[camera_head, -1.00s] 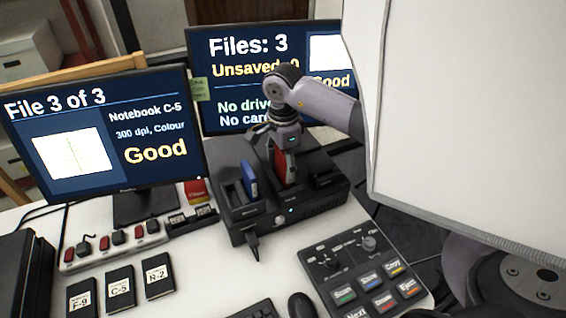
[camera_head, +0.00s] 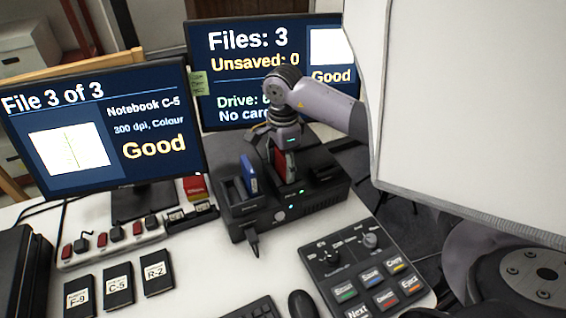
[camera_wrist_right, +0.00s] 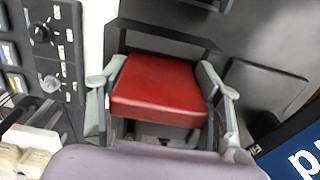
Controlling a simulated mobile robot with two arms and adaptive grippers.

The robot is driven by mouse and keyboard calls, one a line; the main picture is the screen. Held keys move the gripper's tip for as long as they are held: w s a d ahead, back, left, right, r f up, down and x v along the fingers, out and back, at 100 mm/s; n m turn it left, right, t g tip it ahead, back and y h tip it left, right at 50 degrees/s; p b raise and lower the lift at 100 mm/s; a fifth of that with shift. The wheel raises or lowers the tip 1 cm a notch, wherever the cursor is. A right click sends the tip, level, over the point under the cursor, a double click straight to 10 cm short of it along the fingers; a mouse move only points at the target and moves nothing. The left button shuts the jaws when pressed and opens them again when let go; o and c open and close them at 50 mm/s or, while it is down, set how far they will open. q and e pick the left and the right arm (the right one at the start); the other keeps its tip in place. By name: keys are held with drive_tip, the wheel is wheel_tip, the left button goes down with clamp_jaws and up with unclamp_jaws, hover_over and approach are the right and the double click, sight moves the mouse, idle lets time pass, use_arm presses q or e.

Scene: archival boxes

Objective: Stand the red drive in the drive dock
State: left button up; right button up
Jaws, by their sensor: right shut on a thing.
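The red drive (camera_head: 282,165) stands upright in a slot of the black drive dock (camera_head: 290,215) on the white desk. My right gripper (camera_head: 284,150) is above the dock, shut on the drive's upper part. In the right wrist view the red drive (camera_wrist_right: 160,90) lies between the two fingers of my right gripper (camera_wrist_right: 160,100), its lower end at the dark slot. A blue drive (camera_head: 248,176) stands in the dock to the left of the red one. A green light shows on the dock's front. My left gripper is not in view.
Two monitors stand behind, the left one (camera_head: 100,125) and the rear one (camera_head: 265,75). A control panel (camera_head: 365,265) and a mouse (camera_head: 302,304) lie in front of the dock. Several labelled black notebooks (camera_head: 118,288) lie at front left. A large white panel (camera_head: 475,110) fills the right side.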

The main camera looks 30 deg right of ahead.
drive_tip(key=shift+f, duration=0.15)
drive_tip(key=o, duration=1.4)
wheel_tip(320, 180, up, 12)
drive_tip(key=shift+r, duration=0.1)
